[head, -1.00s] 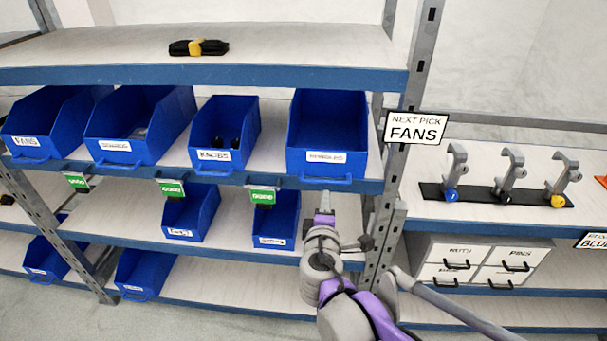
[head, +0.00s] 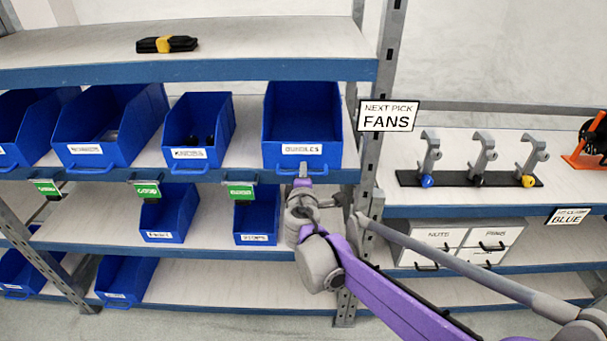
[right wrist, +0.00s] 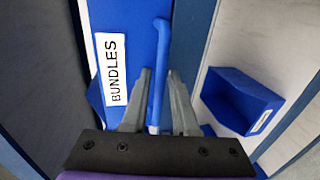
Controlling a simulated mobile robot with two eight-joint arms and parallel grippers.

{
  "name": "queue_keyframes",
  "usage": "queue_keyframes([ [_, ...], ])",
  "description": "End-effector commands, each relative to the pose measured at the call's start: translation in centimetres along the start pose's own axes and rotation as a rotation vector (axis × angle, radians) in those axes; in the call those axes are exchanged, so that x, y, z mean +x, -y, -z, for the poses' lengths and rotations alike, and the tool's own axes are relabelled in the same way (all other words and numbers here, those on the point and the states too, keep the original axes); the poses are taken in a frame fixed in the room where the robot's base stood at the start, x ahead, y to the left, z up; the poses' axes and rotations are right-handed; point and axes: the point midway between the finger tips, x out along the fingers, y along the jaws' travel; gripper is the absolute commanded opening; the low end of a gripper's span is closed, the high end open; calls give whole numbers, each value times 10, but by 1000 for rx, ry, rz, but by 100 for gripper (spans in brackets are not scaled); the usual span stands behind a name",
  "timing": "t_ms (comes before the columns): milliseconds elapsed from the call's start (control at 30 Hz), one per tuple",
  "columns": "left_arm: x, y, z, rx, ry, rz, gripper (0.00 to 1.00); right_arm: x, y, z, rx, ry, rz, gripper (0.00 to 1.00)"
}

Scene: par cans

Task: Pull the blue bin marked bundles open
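The blue bin marked BUNDLES (head: 302,115) stands at the right end of the middle shelf, its front near the shelf's edge. In the right wrist view its white label (right wrist: 115,68) and blue bar handle (right wrist: 160,50) show close up. My right gripper (head: 303,178) is at the handle under the bin's front. In the right wrist view the fingers (right wrist: 160,78) are open, one on each side of the handle, with narrow gaps. My left gripper is not in view.
Blue bins stand to the left, including one with dark knobs (head: 197,130). A lower blue bin (head: 257,216) sits below, left of my right gripper. A shelf post (head: 381,110) with the FANS sign (head: 388,116) rises just right of the bin.

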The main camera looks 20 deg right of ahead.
Motion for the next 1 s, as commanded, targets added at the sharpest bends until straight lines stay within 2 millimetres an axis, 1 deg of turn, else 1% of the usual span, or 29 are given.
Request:
queue_keyframes([
  [67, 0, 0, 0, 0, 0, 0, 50, 0, 0, 0, 0, 0, 0, 27],
  [100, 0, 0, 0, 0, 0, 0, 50, 0, 0, 0, 0, 0, 0, 24],
  [233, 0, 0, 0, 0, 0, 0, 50, 0, 0, 0, 0, 0, 0, 0],
  [1000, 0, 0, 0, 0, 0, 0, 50, 0, 0, 0, 0, 0, 0, 0],
])
